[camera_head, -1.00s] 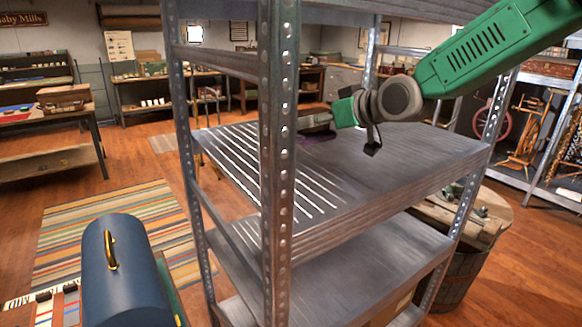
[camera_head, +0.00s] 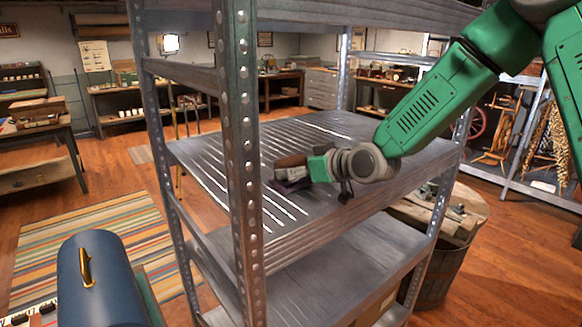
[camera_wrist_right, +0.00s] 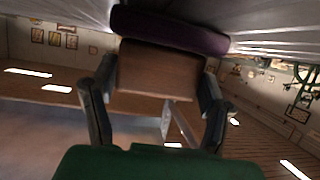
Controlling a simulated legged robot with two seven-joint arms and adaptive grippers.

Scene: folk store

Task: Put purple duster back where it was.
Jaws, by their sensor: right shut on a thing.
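The purple duster (camera_head: 290,185) has a brown wooden back and a dark purple pad. In the head view it is low over the grey metal shelf (camera_head: 400,150), near the shelf's left front; I cannot tell whether the pad touches the shelf. My right gripper (camera_head: 300,170) is shut on it. In the right wrist view the fingers (camera_wrist_right: 155,95) hold the brown block from both sides, and the purple pad (camera_wrist_right: 170,30) lies against the grey shelf surface or close to it. My left gripper is not in view.
A metal post (camera_head: 238,160) of the rack stands in front of the shelf, left of the duster. Another shelf (camera_head: 330,275) lies below. The rest of the middle shelf is bare. A blue toolbox (camera_head: 105,280) and a barrel (camera_head: 430,260) stand outside the rack.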

